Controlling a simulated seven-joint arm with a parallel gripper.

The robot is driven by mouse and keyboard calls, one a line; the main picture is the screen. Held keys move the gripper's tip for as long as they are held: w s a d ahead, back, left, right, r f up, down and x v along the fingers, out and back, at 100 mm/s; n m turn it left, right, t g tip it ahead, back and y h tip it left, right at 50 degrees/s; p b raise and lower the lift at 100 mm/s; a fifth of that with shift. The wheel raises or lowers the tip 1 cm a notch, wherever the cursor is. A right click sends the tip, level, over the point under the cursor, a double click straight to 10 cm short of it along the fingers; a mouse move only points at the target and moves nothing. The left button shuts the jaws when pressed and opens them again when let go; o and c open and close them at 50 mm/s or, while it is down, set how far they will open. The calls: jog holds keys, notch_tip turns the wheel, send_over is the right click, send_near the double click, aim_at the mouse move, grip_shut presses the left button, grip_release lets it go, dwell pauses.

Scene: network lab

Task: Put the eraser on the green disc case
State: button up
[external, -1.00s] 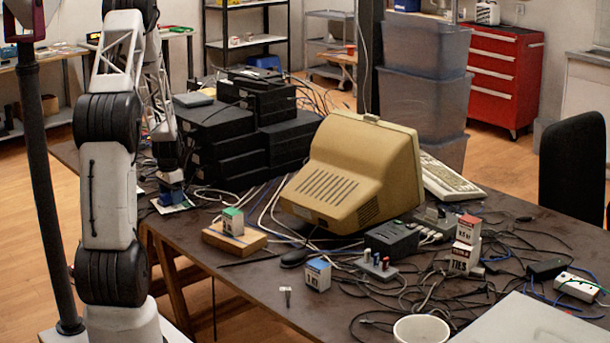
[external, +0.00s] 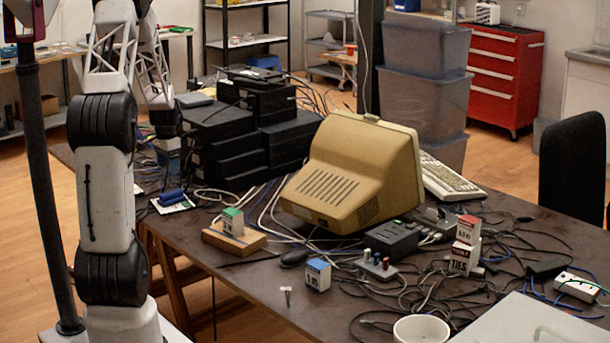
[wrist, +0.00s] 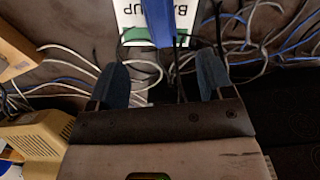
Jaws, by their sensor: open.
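The blue eraser (external: 172,195) lies on the disc case (external: 186,206) near the left edge of the table. In the wrist view the eraser (wrist: 158,22) lies across the case (wrist: 134,36), which shows a green edge and a white label with dark lettering. Part of the label is hidden under the eraser, and the top of the picture cuts both off. My gripper (wrist: 161,80) is open, its two dark blue fingers apart with nothing between them. In the external view it is above the case, clear of the eraser.
Stacked black boxes (external: 235,135) stand behind and right of the case. A wooden block (external: 236,238) carrying a green-topped box is to its front right. A beige monitor (external: 350,175) stands mid-table. Loose cables (wrist: 265,45) run beside the case.

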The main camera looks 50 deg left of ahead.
jog(key=shift+r, duration=0.5)
dwell(0.7)
jog(key=d+r, duration=0.6)
jog(key=d, duration=0.4)
jog(key=d+r+t, duration=0.1)
jog(key=d+r, duration=0.4)
jog(key=d, duration=0.6)
jog(key=d+r, duration=0.6)
jog(key=d, duration=0.4)
jog(key=s+d+r, duration=0.2)
jog(key=s+d, duration=0.7)
jog(key=d, duration=0.3)
jog(key=s+d+r+t, duration=0.1)
jog(key=s+d+r, duration=0.2)
jog(key=s+d, duration=0.7)
jog(key=d, duration=0.3)
jog(key=shift+s+d+r+t, duration=0.2)
jog(key=shift+s+r+t, duration=0.05)
jog(key=shift+t, duration=0.05)
